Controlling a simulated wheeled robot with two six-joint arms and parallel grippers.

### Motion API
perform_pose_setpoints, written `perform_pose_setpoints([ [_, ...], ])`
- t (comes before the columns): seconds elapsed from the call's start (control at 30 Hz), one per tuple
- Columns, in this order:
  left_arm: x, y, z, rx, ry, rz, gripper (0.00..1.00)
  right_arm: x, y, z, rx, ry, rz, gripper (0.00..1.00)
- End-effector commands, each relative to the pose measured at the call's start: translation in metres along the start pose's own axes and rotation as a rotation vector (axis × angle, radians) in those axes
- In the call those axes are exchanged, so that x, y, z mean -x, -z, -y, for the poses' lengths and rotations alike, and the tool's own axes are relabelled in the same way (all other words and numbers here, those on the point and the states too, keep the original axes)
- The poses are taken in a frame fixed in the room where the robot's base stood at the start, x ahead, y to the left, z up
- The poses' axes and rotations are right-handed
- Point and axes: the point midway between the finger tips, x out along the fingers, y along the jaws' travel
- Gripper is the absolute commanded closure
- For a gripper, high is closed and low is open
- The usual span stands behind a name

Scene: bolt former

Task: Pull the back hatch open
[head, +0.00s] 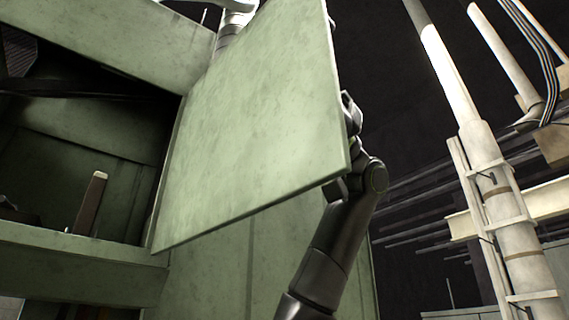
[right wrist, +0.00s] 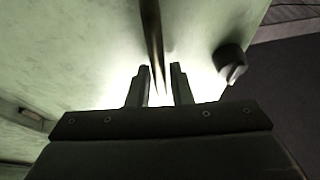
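The back hatch (head: 255,115) is a flat pale green panel, standing swung out from the machine's opening (head: 85,150) at an angle. My right arm rises from the bottom behind the hatch's right edge. In the head view the hatch hides most of my right gripper. In the right wrist view my right gripper (right wrist: 161,88) has its two fingers apart, with a thin dark bar (right wrist: 152,35), perhaps the handle, reaching down between them. I see gaps beside the bar, and contact is not clear. A dark knob (right wrist: 231,64) sits on the green surface at right. My left gripper is not in view.
The green machine frame (head: 80,275) surrounds the dark opening, where an upright brown-grey piece (head: 90,204) stands. A pale vertical pipe (head: 490,165) with brackets and rails is at the right. Dark space lies between hatch and pipe.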

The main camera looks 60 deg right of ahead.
Motion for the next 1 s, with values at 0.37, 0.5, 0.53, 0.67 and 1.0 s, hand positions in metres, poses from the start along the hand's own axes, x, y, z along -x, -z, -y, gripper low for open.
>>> perform_pose_setpoints([
  [0.37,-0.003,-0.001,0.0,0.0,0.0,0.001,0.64,0.007,-0.001,0.0,-0.001,0.0,0.001,0.81],
  [0.5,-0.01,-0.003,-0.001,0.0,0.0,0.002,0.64,0.029,-0.002,0.0,-0.001,-0.001,-0.001,0.81],
  [0.53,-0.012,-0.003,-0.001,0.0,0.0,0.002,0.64,0.036,-0.003,0.001,0.0,0.0,-0.002,0.81],
  [0.67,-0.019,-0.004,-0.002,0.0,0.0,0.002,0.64,0.068,-0.002,0.0,-0.001,-0.001,-0.004,0.81],
  [1.0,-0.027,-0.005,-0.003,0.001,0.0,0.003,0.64,0.145,0.0,0.0,-0.001,0.001,-0.002,0.81],
])
